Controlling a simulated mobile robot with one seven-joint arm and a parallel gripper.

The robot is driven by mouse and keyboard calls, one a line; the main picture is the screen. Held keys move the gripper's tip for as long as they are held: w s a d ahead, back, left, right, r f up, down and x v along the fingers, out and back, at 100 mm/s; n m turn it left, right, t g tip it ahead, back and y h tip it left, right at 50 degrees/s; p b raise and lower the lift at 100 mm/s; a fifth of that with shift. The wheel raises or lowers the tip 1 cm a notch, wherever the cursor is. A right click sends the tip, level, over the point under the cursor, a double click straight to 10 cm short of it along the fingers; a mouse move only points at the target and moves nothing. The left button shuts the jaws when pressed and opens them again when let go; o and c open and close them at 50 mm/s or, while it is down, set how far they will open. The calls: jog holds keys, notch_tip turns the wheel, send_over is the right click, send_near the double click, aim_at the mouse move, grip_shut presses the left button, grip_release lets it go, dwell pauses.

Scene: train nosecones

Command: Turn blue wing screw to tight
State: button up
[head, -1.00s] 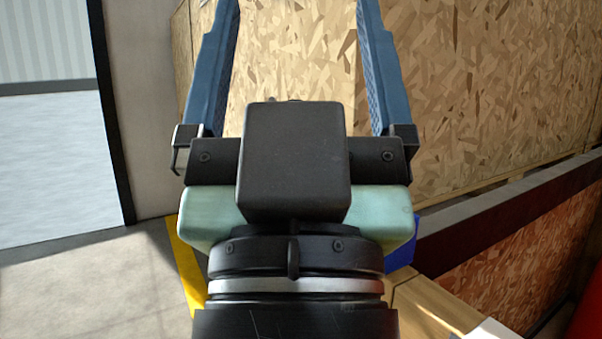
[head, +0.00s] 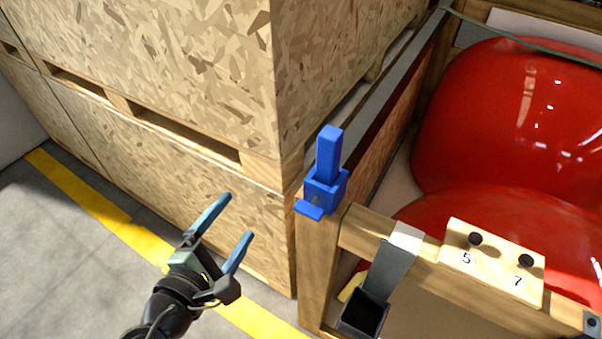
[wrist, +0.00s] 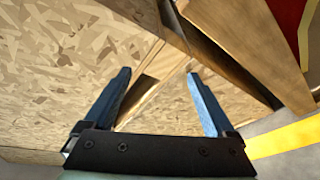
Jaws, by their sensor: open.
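The blue wing screw (head: 325,176) sits on top of the wooden corner post, at the centre of the head view. Its flat blue handle stands nearly upright, and a small blue tab sticks out low at the front left. My gripper (head: 224,221) is to the left of the post and lower, apart from the screw. Its two blue fingers are spread with nothing between them. The wrist view shows the open fingers (wrist: 159,88) in front of chipboard and timber. The wing screw does not show in the wrist view.
Large chipboard crates (head: 150,70) stand behind and left of the post. A wooden frame holds red nosecones (head: 520,120). On its front rail are a number board (head: 494,262) marked 5 and 7 and a dark metal bracket (head: 388,275). Open floor (head: 60,240) lies at left.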

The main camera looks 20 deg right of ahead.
jog(key=s+r+n+g+h+p, duration=0.1)
jog(key=s+n+h+p, duration=0.1)
jog(key=s+n+p, duration=0.3)
jog(key=n+h+p, duration=0.3)
jog(key=n+p, duration=0.1)
jog(key=n, duration=0.1)
send_near(305, 214)
jog(key=p+x, duration=0.1)
jog(key=x, duration=0.8)
jog(key=shift+w+d, duration=0.15)
jog(key=shift+d, duration=0.1)
jog(key=shift+c, duration=0.3)
jog(key=c, duration=1.3)
